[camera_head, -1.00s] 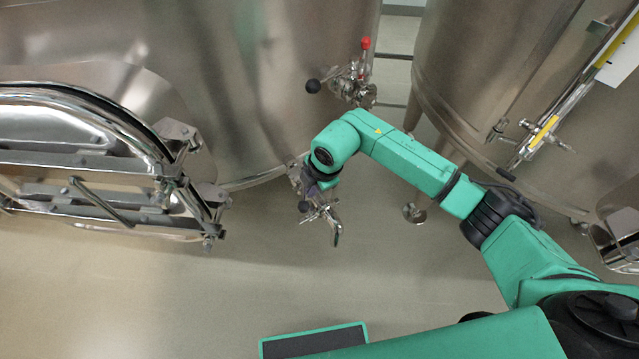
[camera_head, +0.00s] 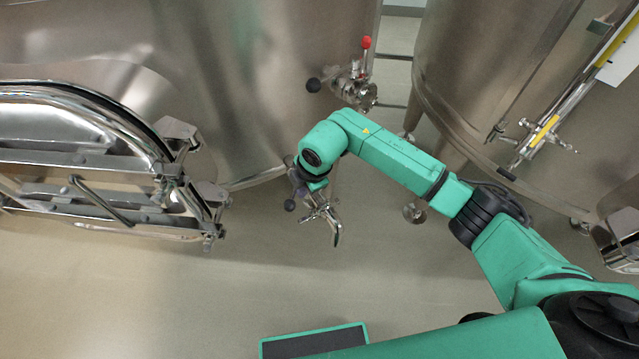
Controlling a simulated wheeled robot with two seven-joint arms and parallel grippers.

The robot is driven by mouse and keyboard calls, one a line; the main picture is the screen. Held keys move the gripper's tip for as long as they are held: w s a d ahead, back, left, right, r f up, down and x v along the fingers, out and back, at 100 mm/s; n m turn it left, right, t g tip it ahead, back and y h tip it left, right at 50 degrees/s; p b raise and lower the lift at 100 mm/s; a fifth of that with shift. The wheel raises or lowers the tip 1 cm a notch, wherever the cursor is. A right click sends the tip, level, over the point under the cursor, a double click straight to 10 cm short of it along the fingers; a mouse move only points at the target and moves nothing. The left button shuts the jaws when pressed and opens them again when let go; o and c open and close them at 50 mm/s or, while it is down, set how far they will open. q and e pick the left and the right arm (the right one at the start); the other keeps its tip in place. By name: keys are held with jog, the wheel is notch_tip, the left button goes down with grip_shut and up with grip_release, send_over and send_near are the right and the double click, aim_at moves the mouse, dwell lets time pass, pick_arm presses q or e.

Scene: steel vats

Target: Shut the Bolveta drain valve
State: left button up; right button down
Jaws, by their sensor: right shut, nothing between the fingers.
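A second valve (camera_head: 352,85) with a red handle and a black knob is higher on the same vat. No name is readable on either valve. My left gripper is out of view.
The left vat (camera_head: 230,80) has a steel hatch (camera_head: 100,165) jutting out at the left. Another vat (camera_head: 480,80) with a yellow-marked gauge (camera_head: 545,130) stands at the right. A green-edged dark panel (camera_head: 315,341) is at the bottom. The floor in front is clear.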

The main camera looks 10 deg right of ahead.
jog(key=shift+w+a+b, duration=0.2)
jog(key=shift+a+b, duration=0.1)
jog(key=shift+a, duration=0.75)
jog(key=shift+w+a+b, duration=0.4)
jog(key=shift+a+b, duration=0.05)
jog(key=shift+a, duration=0.4)
jog(key=shift+w+a+b, duration=0.65)
jog(key=shift+a, duration=0.2)
